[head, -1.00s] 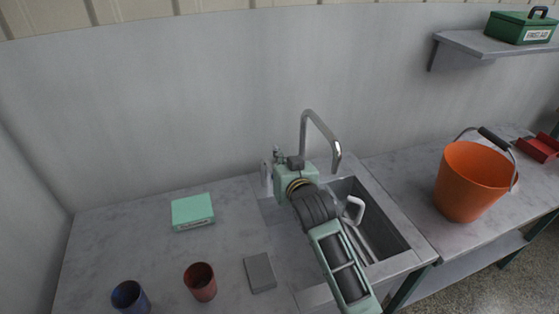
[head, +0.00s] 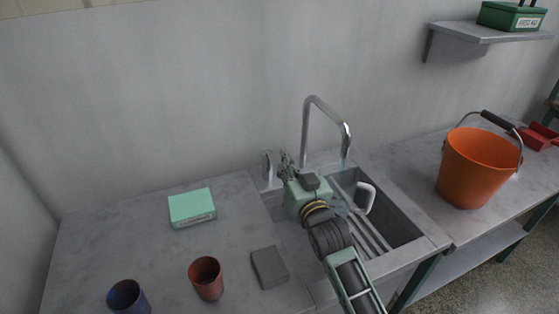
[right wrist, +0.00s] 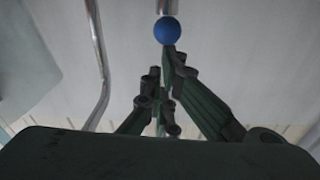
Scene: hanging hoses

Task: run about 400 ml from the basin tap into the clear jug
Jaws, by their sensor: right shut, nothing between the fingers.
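The basin tap (head: 345,132) is a tall chrome spout at the back of the grey sink. A short chrome post (head: 268,165) stands left of it. In the right wrist view a blue ball knob (right wrist: 167,30) sits on a chrome stem. My right gripper (head: 285,158) is shut and empty beside the post; its fingertips (right wrist: 168,58) are close to the knob, and contact cannot be told. The clear jug, with a white handle (head: 367,197), stands in the basin, partly hidden by my right arm. My left gripper is not in view.
An orange bucket (head: 478,170) stands on the right bench. A green box (head: 192,208), a red cup (head: 206,279), a blue cup (head: 128,298) and a grey block (head: 269,267) are on the left counter. The counter's back left is clear.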

